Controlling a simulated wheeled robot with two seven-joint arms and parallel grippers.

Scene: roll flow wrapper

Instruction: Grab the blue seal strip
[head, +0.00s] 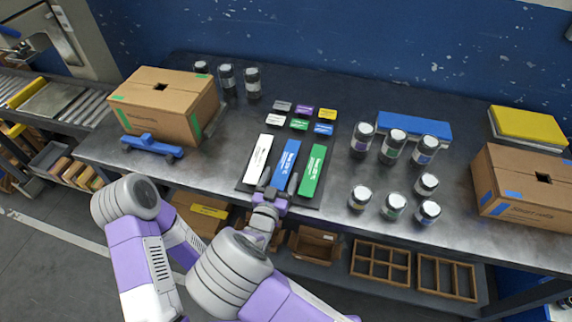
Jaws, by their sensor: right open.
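The blue seal strip (287,156) lies flat on a dark mat (245,186), between a white strip (259,156) and a green strip (313,168). My right gripper (277,181) is open at the near end of the blue strip. Its two fingers stand on either side of that end, one toward the white strip and one toward the green. I cannot tell whether the fingers touch the strip. The near end is partly hidden by the gripper. My left arm shows at the lower left, but its gripper is out of view.
Several small coloured blocks (299,124) lie behind the strips. Dark jars (390,146) stand to the right, with a blue block (414,127) behind them. Cardboard boxes (158,118) and (515,190) stand at both ends. A blue tool (151,145) lies at the front left.

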